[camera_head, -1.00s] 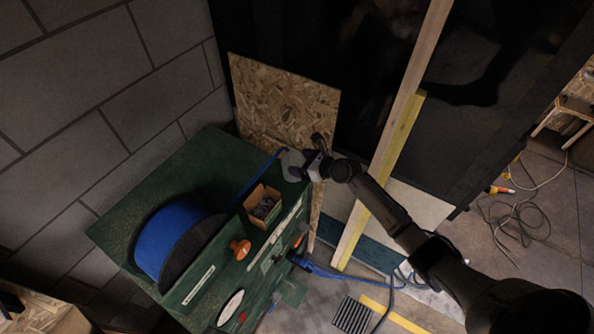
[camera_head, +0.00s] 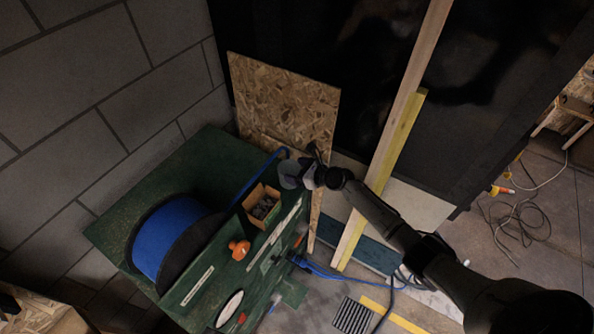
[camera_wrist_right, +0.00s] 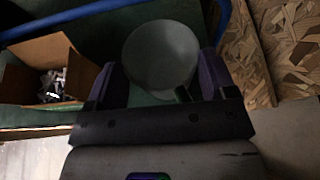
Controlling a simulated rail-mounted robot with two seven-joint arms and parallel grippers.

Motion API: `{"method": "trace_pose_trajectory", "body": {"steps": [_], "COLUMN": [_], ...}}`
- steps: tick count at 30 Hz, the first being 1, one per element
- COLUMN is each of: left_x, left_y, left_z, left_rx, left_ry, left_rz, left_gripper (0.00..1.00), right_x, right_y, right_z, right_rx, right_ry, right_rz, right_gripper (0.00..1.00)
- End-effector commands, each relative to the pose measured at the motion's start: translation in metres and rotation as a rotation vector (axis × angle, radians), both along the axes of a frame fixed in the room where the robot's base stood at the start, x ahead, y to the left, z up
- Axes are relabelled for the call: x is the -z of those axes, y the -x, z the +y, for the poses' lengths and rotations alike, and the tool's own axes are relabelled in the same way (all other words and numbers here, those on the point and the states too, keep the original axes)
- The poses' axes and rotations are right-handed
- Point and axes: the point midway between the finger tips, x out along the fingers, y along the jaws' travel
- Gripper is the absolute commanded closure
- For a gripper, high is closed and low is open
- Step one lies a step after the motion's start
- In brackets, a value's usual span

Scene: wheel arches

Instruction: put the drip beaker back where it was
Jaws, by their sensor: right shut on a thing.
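The drip beaker (camera_wrist_right: 160,58) is a greyish, translucent round cup. In the right wrist view it sits between the two fingers of my right gripper (camera_wrist_right: 160,85), which are shut on it. In the head view the beaker (camera_head: 288,174) shows at the tip of my right gripper (camera_head: 301,174), over the far right corner of the green cabinet top (camera_head: 222,150). I cannot tell whether its base touches the top. My left gripper is not in view.
A cardboard box of small metal parts (camera_head: 262,204) stands close to the beaker. A blue hose reel (camera_head: 172,236) and an orange knob (camera_head: 239,249) are nearer the front. A chipboard panel (camera_head: 285,100) and a blue tube (camera_wrist_right: 110,22) are close behind.

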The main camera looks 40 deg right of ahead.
Motion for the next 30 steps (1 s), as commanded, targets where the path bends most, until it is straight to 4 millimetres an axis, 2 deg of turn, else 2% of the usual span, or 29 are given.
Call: {"method": "trace_pose_trajectory", "body": {"steps": [2,3,9,18,20,30], "left_x": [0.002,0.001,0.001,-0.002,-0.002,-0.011], "left_y": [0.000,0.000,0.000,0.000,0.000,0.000], "left_z": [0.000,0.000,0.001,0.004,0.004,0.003], "left_rx": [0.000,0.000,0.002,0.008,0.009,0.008], "left_ry": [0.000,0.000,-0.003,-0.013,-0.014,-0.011], "left_rz": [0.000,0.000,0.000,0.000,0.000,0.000], "left_gripper": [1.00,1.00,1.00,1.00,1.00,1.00], "right_x": [0.003,0.002,0.002,-0.003,-0.003,-0.026], "right_y": [0.000,0.000,0.000,0.000,0.005,0.059], "right_z": [0.000,0.000,0.000,0.000,-0.002,-0.018], "right_rx": [0.001,0.000,0.000,0.000,0.000,0.000], "right_ry": [-0.002,-0.001,-0.001,0.001,0.001,0.001], "right_rz": [0.001,0.000,0.000,0.000,0.001,0.002], "right_gripper": [0.60,0.19,0.00,0.00,0.00,0.00]}}
